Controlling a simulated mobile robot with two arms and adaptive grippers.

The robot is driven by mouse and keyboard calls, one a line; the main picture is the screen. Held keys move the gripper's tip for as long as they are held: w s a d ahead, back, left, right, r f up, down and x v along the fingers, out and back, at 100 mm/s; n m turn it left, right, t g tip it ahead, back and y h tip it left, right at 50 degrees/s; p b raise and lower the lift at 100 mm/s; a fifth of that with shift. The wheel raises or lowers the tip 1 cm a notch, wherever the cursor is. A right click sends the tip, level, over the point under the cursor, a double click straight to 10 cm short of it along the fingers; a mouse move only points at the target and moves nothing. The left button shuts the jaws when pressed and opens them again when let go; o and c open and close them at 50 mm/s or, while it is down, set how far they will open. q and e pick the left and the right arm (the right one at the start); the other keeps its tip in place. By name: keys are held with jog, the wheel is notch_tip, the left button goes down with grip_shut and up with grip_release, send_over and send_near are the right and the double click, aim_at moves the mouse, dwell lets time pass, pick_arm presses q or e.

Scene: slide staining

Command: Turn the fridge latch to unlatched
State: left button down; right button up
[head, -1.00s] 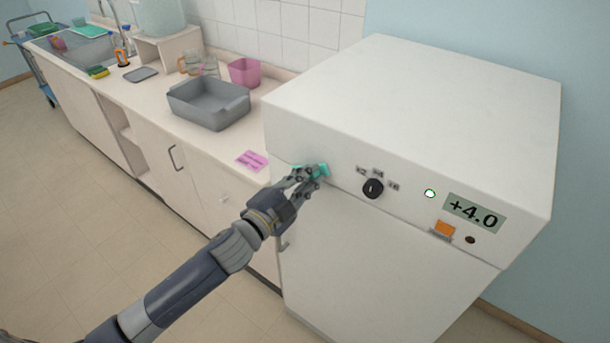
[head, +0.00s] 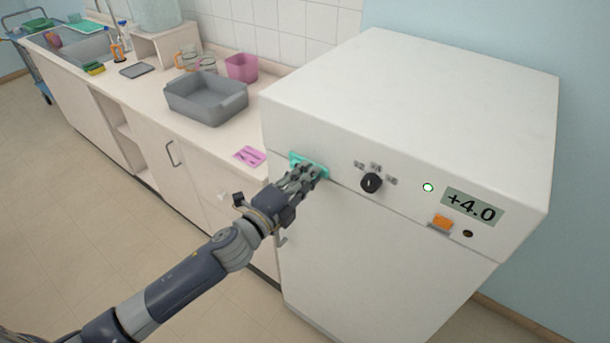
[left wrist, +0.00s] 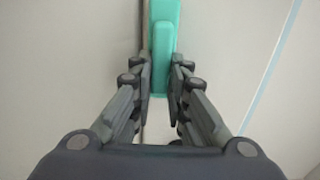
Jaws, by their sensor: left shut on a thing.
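The fridge latch (head: 297,160) is a teal bar at the upper left of the white fridge's front, beside the seam above the door. In the left wrist view the latch (left wrist: 163,45) runs lengthwise between the fingers, roughly along the dark seam. My left gripper (head: 318,174) is shut on the latch, with one finger on each side of it (left wrist: 161,88). The fingers hide part of the latch in the head view. My right gripper is not in view.
The white fridge (head: 420,100) carries a black knob (head: 371,183), a green light (head: 428,187), an orange switch (head: 442,223) and a +4.0 display (head: 473,207). Left of it, a counter holds a grey tub (head: 205,104), a pink container (head: 241,67) and a pink card (head: 249,156).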

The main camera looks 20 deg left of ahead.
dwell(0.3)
pick_arm(q)
jog(key=c, duration=1.6)
grip_release()
jog(key=shift+o, duration=0.2)
jog(key=v, duration=1.2)
jog(key=shift+w, duration=0.1)
